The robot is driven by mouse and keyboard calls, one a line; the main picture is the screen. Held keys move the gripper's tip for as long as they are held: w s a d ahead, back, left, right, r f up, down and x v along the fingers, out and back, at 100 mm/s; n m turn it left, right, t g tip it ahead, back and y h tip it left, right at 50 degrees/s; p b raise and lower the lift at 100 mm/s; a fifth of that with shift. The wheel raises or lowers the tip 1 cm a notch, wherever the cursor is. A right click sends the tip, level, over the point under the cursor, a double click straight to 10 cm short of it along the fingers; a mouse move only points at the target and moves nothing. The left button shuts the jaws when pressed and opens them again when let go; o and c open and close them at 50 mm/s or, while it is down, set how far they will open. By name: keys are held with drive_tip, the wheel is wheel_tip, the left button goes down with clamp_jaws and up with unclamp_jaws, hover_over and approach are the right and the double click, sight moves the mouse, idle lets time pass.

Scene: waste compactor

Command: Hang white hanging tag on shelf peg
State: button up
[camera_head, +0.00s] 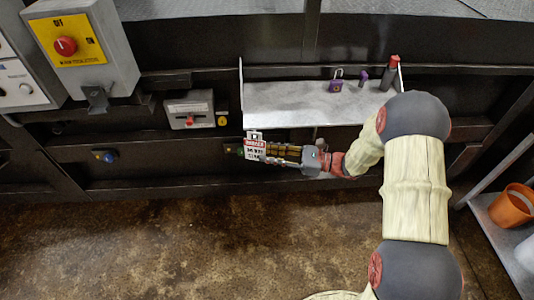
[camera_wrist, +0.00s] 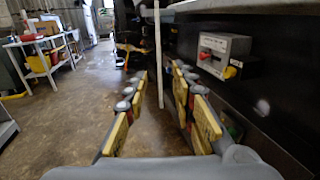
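The white hanging tag (camera_head: 255,149), with a red band and dark lettering, hangs upright just below the front left corner of the metal shelf (camera_head: 300,104). In the wrist view the tag (camera_wrist: 158,60) is edge-on, a thin pale strip. My gripper (camera_head: 268,153) points left below the shelf's front edge, its tips at the tag. The wrist view shows my gripper (camera_wrist: 159,78) with its yellow-padded fingers apart, the strip between them and a gap on each side. The shelf peg cannot be made out, so I cannot tell whether the tag is on it.
A purple padlock (camera_head: 336,86) and a red-topped dark bottle (camera_head: 391,73) stand on the shelf. A grey switch box (camera_head: 190,110) is on the dark wall to the left. An orange bucket (camera_head: 512,206) is at right. The floor (camera_head: 150,240) in front is clear.

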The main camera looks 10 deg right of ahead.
drive_tip(key=v, duration=1.1)
drive_tip(key=s+f+n+g+h, duration=0.2)
drive_tip(key=s+f+n+g, duration=0.1)
drive_tip(key=s+f, duration=0.3)
drive_tip(key=s+r+n+g+h, duration=0.1)
drive_tip(key=s+n+g+h, duration=0.3)
drive_tip(key=s+n+h, duration=0.5)
drive_tip(key=s+d+r+n+t+h, duration=0.3)
drive_tip(key=s+d+r+n+h, duration=0.25)
drive_tip(key=s+r, duration=0.4)
drive_tip(key=s+a+r+n+t, duration=0.1)
drive_tip(key=a+r+n+t, duration=0.3)
drive_tip(key=r, duration=0.8)
drive_tip(key=shift+s+h, duration=0.15)
drive_tip(key=shift+h, duration=0.2)
drive_tip(key=shift+a, duration=0.2)
